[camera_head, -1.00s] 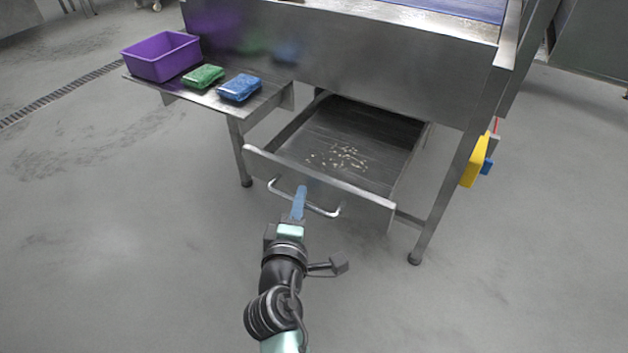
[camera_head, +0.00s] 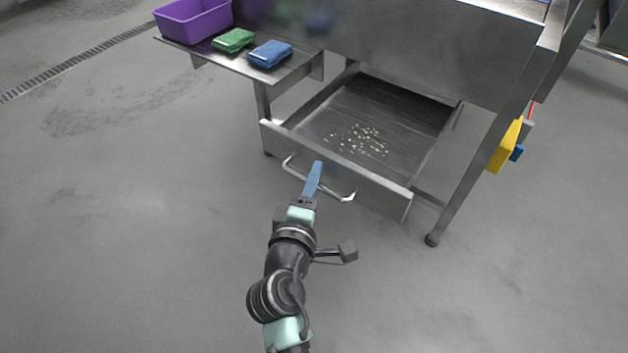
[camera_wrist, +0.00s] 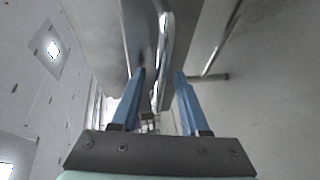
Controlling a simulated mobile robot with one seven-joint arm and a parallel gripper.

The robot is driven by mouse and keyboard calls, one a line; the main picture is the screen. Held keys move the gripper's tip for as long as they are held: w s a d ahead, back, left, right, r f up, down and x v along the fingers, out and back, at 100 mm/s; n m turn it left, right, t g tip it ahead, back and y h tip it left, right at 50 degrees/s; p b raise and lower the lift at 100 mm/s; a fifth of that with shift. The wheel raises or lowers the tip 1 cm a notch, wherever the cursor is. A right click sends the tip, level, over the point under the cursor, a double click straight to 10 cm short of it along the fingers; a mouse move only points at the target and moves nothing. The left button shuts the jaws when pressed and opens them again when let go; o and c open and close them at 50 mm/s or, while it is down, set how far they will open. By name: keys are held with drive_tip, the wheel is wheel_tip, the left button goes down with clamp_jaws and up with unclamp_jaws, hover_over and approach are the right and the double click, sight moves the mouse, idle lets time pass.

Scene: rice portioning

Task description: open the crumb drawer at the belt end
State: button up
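The crumb drawer (camera_head: 335,160) is a shallow grey metal tray, pulled well out from under the belt end, with pale crumbs (camera_head: 357,140) on its floor. A bent silver bar handle (camera_head: 342,196) is fixed to its front. My gripper (camera_head: 317,166) is at the middle of this handle, its blue fingers overlapping the bar. In the wrist view the two fingers of my gripper (camera_wrist: 160,75) stand apart. The handle (camera_wrist: 166,50) runs between them, with visible gaps beside it. Contact with the bar cannot be made out.
A side shelf (camera_head: 212,57) at the left holds a purple bin (camera_head: 195,20), a green sponge (camera_head: 234,40) and a blue sponge (camera_head: 271,53). A metal leg (camera_head: 470,170) stands right of the drawer, with a yellow item (camera_head: 505,146) hanging behind it. The floor in front is clear.

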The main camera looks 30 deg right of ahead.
drive_tip(key=shift+a, duration=0.1)
drive_tip(key=p+v, duration=0.2)
drive_tip(key=v, duration=1)
drive_tip(key=shift+s+a+r, duration=0.2)
drive_tip(key=shift+s, duration=0.1)
drive_tip(key=w+a+r+m+t+y, duration=0.2)
drive_tip(key=w+r+t, duration=0.1)
drive_tip(key=r, duration=0.7)
drive_tip(key=w+a+r+m+t+y, duration=0.1)
drive_tip(key=w+a+r+m+t, duration=0.2)
drive_tip(key=r, duration=0.8)
drive_tip(key=w+a+r+m+t+y, duration=0.2)
drive_tip(key=w+r+t, duration=0.15)
drive_tip(key=r, duration=0.65)
drive_tip(key=s+a+r+t+y, duration=0.2)
drive_tip(key=s+r, duration=0.1)
drive_tip(key=r, duration=0.4)
drive_tip(key=s+a+r+m+t+y, duration=0.1)
drive_tip(key=s+a+r+t+y, duration=0.15)
drive_tip(key=r, duration=0.35)
drive_tip(key=s+a+r+t+y, duration=0.2)
drive_tip(key=s+r, duration=0.1)
drive_tip(key=r, duration=0.4)
wheel_tip(320, 180, up, 33)
drive_tip(key=p, duration=3.4)
drive_tip(key=shift+s+r, duration=0.2)
drive_tip(key=shift+s, duration=0.05)
